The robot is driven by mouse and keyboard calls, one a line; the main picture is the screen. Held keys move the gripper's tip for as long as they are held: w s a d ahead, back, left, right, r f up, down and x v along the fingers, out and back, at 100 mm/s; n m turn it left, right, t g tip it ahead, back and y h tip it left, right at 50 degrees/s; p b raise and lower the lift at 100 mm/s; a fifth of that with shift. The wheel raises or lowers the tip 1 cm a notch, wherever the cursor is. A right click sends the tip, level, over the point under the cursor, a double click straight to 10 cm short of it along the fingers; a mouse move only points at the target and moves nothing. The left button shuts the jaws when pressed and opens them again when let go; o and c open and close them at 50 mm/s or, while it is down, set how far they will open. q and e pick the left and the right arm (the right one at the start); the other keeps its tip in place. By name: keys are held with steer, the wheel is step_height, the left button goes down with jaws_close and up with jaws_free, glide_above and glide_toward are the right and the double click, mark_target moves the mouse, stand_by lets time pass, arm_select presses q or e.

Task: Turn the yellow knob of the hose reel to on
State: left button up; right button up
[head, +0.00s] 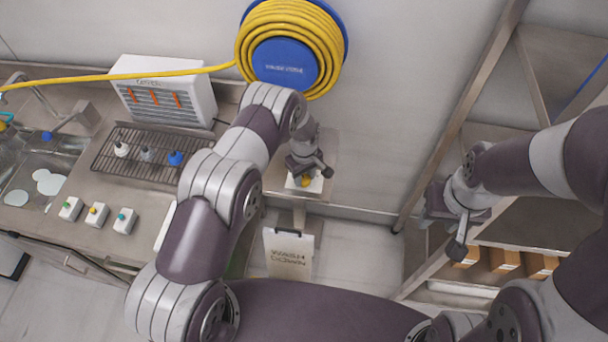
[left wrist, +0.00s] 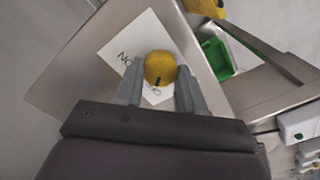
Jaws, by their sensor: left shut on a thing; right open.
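The hose reel (head: 285,66) is a blue disc with yellow hose wound on it, high on the back wall. Below it, the yellow knob (head: 305,181) sits on a white plate (head: 291,183). In the left wrist view the knob (left wrist: 159,67) is round with a dark mark on its lower edge. The white plate (left wrist: 118,50) there carries black lettering, partly hidden by the knob and fingers. My left gripper (left wrist: 158,84) has its two fingers on either side of the knob, shut on it. My right gripper (head: 456,236) is open and empty, far to the right.
A sink (head: 45,165) and counter are at the left, with a white box (head: 165,92), a rack (head: 130,165) of small bottles and several small switch boxes. A "WASH DOWN" sign (head: 289,252) hangs below the knob. Shelving (head: 545,220) with cardboard boxes stands at the right.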

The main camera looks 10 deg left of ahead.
arm_select(q)
steer(key=shift+f+m+b, duration=0.15)
steer(key=shift+m+b, duration=0.25)
steer(key=shift+b, duration=0.2)
steer(key=m+b, duration=0.4)
steer(key=shift+f+b, duration=0.1)
steer(key=shift+b, duration=0.2)
steer(key=shift+m+b, duration=0.8)
steer(key=shift+m, duration=0.2)
steer(key=m+b, duration=0.3)
steer(key=m, duration=0.1)
steer(key=shift+d, duration=0.1)
steer(key=shift+r+m+b, duration=0.15)
steer(key=shift+m+b, duration=0.35)
steer(key=shift+m, duration=0.7)
steer(key=shift+r+m+b, duration=0.15)
steer(key=shift+m+b, duration=0.3)
steer(key=shift+m, duration=0.75)
steer(key=o, duration=1)
steer(key=shift+o, duration=0.2)
